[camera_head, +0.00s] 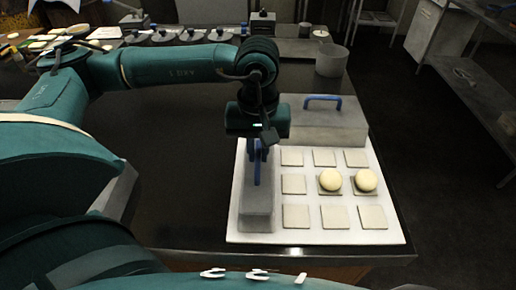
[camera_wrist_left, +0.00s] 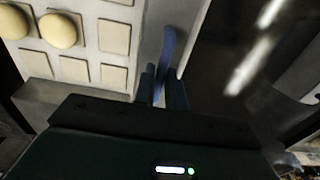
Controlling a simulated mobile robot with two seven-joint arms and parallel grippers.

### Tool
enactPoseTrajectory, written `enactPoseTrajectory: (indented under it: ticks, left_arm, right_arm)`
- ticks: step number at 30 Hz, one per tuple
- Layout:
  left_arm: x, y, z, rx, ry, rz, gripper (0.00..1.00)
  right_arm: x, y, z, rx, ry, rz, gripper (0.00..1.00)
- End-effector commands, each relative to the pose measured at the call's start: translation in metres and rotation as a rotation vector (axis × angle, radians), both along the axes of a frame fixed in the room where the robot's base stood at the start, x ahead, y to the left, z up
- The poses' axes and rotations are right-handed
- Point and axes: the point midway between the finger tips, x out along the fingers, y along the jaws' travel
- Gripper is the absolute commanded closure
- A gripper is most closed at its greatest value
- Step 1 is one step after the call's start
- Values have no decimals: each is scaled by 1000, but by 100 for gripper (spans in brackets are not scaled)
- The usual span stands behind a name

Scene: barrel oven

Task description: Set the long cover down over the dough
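Two pale round dough pieces (camera_head: 330,180) (camera_head: 366,180) sit side by side on square plates in the middle row of a white board (camera_head: 325,237); they also show in the wrist view (camera_wrist_left: 58,31). A long narrow grey cover (camera_head: 257,212) with a blue handle (camera_head: 257,172) is at the board's left edge, left of the dough. My left gripper (camera_head: 260,150) points down at this handle. In the wrist view its fingers (camera_wrist_left: 163,90) lie on both sides of the blue handle and look shut on it. I cannot tell whether the cover touches the board. My right gripper is out of view.
A wider grey cover (camera_head: 335,122) with a blue handle stands behind the plates. Several empty square plates (camera_head: 334,217) surround the dough. A grey pot (camera_head: 331,61) and several dark lidded items (camera_head: 192,36) stand at the back. The dark counter (camera_head: 180,170) left of the board is clear.

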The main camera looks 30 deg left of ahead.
Motion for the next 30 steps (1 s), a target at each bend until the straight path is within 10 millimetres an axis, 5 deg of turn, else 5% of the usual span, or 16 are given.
enactPoseTrajectory:
  ticks: [8, 18, 30]
  left_arm:
    - [0, 0, 0, 0, 0, 0, 64]
    - [0, 0, 0, 0, 0, 0, 64]
    - [1, 0, 84, -1, -6, -2, 64]
  right_arm:
    - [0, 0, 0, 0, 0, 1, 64]
    - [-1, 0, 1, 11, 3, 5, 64]
    - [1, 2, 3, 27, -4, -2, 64]
